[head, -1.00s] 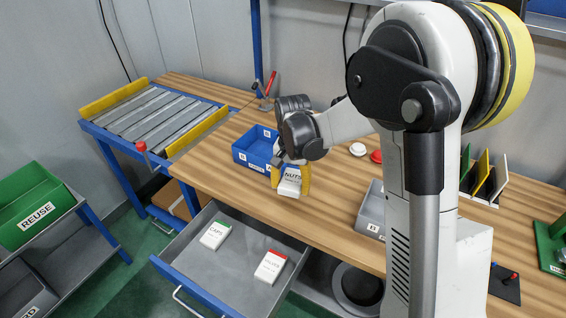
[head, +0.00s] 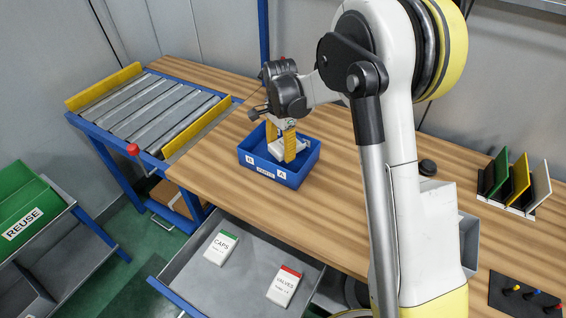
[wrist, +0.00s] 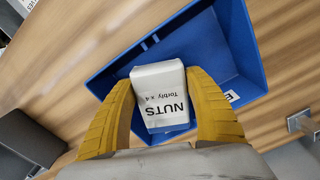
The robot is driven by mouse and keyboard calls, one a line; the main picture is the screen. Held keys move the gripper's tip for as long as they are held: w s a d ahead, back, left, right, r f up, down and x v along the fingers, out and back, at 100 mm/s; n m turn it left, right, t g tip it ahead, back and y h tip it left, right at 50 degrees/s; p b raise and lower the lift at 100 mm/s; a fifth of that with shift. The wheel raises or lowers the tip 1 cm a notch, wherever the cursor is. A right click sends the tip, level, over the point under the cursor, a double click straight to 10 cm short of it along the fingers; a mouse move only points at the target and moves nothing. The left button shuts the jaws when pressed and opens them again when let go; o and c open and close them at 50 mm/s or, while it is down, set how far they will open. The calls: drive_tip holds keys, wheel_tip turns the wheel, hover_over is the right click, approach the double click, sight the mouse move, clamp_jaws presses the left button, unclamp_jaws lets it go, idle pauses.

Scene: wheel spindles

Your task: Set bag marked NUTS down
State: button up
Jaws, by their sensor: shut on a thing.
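The white bag marked NUTS (head: 277,149) is between the yellow fingers of my gripper (head: 281,151), which is shut on it. In the wrist view the bag (wrist: 160,95) shows its printed face, with a finger pressed on each side. The bag is at the blue bin (head: 312,161), within its rim as seen in the head view. The bin's interior also shows behind the bag in the wrist view (wrist: 212,45). I cannot tell whether the bag touches the bin floor.
The bin stands on the wooden bench (head: 205,170). An open drawer below holds a CAPS pack (head: 221,247) and a VALVES pack (head: 284,286). A roller conveyor (head: 150,112) is at the left. A rack of coloured panels (head: 515,185) stands at the right. The bench around the bin is mostly clear.

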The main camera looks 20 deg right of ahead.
wheel_tip(320, 180, down, 6)
drive_tip(key=shift+f+b, duration=0.1)
drive_tip(key=shift+b, duration=0.85)
drive_tip(key=shift+f, duration=0.1)
drive_tip(key=o, duration=1.3)
drive_tip(key=shift+c, duration=0.2)
